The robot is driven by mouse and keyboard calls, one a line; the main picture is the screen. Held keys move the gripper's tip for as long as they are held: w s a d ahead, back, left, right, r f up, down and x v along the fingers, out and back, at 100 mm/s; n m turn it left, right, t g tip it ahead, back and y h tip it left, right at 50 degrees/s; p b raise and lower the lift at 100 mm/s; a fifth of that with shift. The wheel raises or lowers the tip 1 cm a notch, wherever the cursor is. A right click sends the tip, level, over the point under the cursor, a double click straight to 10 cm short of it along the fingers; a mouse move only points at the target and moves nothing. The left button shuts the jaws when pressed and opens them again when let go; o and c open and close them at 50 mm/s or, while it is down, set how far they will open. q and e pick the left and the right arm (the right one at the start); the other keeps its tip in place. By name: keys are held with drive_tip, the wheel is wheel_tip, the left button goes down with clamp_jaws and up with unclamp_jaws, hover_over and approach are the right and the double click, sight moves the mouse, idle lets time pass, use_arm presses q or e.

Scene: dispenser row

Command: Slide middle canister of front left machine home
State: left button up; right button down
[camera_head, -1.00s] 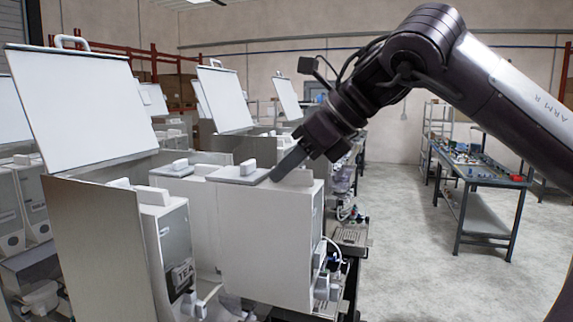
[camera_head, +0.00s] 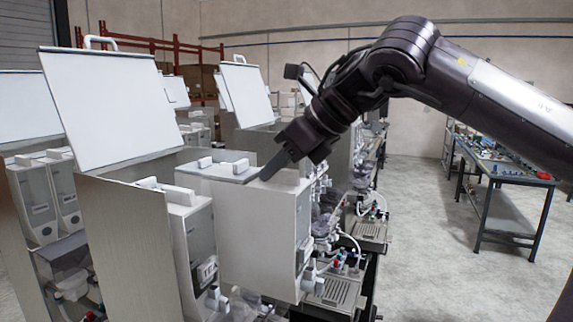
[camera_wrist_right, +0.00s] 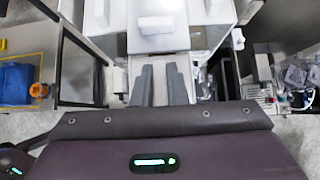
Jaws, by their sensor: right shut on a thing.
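The front left machine (camera_head: 125,235) stands at the left with its white lid (camera_head: 108,108) raised. A grey-white canister (camera_head: 252,235) sticks out from the machine, beyond a neighbouring canister with a "TEA" label (camera_head: 200,255). I take the protruding one as the middle canister. My right gripper (camera_head: 268,174) is at its top edge, fingers pointing down-left, shut on it. In the right wrist view the fingers (camera_wrist_right: 159,70) lie close together against a pale part; the exact contact is hard to see. My left gripper is not in view.
More machines with raised lids (camera_head: 245,95) stand behind. Taps and a drip tray (camera_head: 335,290) lie right of the canister. A workbench (camera_head: 505,175) with small items stands at the right, with clear floor (camera_head: 425,230) between.

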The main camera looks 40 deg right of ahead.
sight(224, 170)
drive_tip(key=shift+w+a+r, duration=0.1)
drive_tip(key=shift+w+a, duration=0.15)
drive_tip(key=shift+w, duration=0.3)
drive_tip(key=shift+w+a+f, duration=0.1)
drive_tip(key=shift+w+a, duration=0.4)
drive_tip(key=shift+w, duration=0.7)
drive_tip(key=shift+w+a+f, duration=0.1)
drive_tip(key=shift+w+a, duration=0.4)
drive_tip(key=shift+w, duration=0.7)
drive_tip(key=shift+w+a, duration=0.5)
drive_tip(key=shift+w, duration=0.7)
drive_tip(key=shift+f, duration=0.1)
drive_tip(key=shift+x, duration=1.05)
